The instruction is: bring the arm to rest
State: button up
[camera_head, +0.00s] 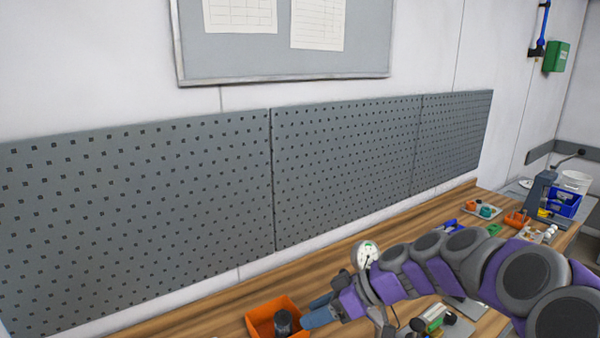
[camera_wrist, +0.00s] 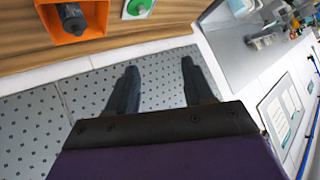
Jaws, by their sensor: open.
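My arm (camera_head: 440,265), purple and grey, reaches from the lower right of the head view to the left over the bench. My gripper (camera_head: 320,312) is at its far end, close to the right side of an orange bin in that view. In the wrist view my gripper (camera_wrist: 160,82) has its two dark fingers apart with nothing between them, and the pegboard shows behind them. My arm hides part of the bench.
The orange bin (camera_head: 262,318) holds a dark cylindrical object (camera_head: 283,322). The wooden bench (camera_head: 225,313) runs along a grey pegboard (camera_head: 345,150). Small parts (camera_head: 437,318) lie below the arm. A blue bin (camera_head: 565,203) stands at far right.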

jog(key=s+f+m+g+h, duration=0.2)
jog(key=s+m+h, duration=0.3)
jog(key=s, duration=1.3)
jog(key=s+d+f+m+g+h, duration=0.1)
jog(key=s+d+f+m+h, duration=0.2)
jog(key=s+d, duration=0.7)
jog(key=s+m+h, duration=0.2)
jog(key=s+m, duration=0.2)
jog(key=shift+d+h, duration=0.15)
jog(key=shift+h, duration=0.15)
jog(key=shift+w+f, duration=0.1)
